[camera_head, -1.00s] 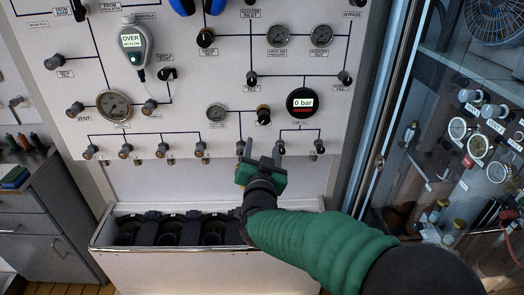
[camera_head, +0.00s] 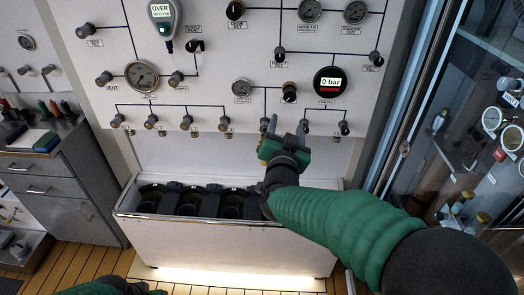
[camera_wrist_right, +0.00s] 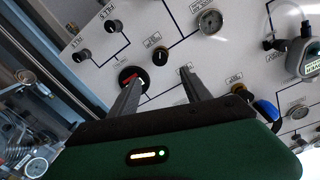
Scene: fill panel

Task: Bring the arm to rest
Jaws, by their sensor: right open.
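My right gripper (camera_head: 287,128) is open and empty, its fingers pointing up in front of the lower edge of the white fill panel (camera_head: 215,65). The green-sleeved right arm comes in from the lower right. In the right wrist view the two spread fingers (camera_wrist_right: 160,78) show with nothing between them and the panel behind. The dark round gauge reading 0 bar (camera_head: 330,81) is above and right of the right gripper. Part of my left arm (camera_head: 110,288), green and black, shows at the bottom left edge; its fingers cannot be made out.
A white trough (camera_head: 220,245) with black cylinder holders stands below the panel, close under the right gripper. Small valve knobs (camera_head: 186,122) line the panel's lower edge. A glass cabinet (camera_head: 450,130) is at right, a grey drawer unit (camera_head: 65,190) at left. Wooden floor is clear in front.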

